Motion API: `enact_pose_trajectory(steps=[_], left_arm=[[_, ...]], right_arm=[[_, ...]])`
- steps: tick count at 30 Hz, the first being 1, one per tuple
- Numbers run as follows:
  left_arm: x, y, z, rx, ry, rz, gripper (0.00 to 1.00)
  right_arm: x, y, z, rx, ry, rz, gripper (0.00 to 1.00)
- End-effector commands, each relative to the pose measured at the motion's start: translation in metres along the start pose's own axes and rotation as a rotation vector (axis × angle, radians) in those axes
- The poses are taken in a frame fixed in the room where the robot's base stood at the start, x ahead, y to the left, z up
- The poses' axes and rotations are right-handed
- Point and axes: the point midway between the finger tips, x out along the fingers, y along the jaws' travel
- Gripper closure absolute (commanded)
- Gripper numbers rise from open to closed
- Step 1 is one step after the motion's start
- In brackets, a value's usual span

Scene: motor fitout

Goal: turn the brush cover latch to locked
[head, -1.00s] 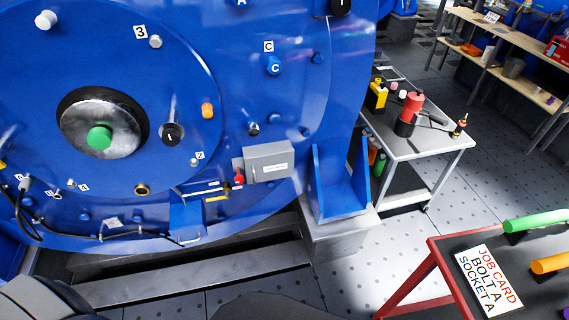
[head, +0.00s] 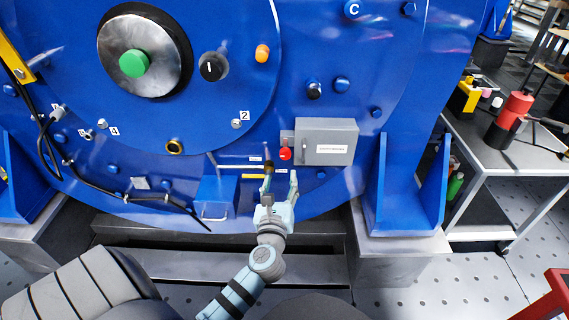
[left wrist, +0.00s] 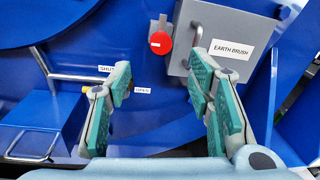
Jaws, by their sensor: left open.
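The brush cover is a grey box (head: 327,142) on the blue motor face. In the left wrist view its label reads EARTH BRUSH, and the box (left wrist: 222,38) is at upper right. A red round latch knob (head: 285,154) sits at the box's left edge. The knob also shows in the left wrist view (left wrist: 160,43) with a pale mark on it. My left gripper (head: 280,182) is open and empty, just below the knob in the head view. In the left wrist view its fingers (left wrist: 161,75) stand apart, with the knob above the gap. My right gripper is not in view.
SHUT (left wrist: 107,69) and OPEN (left wrist: 143,90) labels lie beside a metal rod on the motor. A blue bracket (head: 413,190) juts out at right. A blue box with a wire handle (head: 216,195) is left of my gripper. A grey cart (head: 490,150) stands further right.

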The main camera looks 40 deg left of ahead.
Motion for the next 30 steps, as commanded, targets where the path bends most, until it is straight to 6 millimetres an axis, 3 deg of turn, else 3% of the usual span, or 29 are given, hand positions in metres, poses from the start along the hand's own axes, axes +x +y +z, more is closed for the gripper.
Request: enact_pose_trajectory(steps=[6, 12, 24, 30], left_arm=[[0.066, 0.0, -0.002, 0.005, -0.003, -0.001, 0.53], [0.101, 0.0, -0.002, 0.006, -0.001, -0.001, 0.53], [0.111, 0.0, 0.0, 0.007, 0.001, -0.001, 0.54], [0.111, 0.0, 0.0, 0.007, 0.0, -0.001, 0.86]], right_arm=[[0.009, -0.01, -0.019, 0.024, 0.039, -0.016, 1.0], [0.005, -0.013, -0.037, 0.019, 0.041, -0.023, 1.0], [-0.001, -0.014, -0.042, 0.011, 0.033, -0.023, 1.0], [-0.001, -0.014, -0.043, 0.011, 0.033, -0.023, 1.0]])
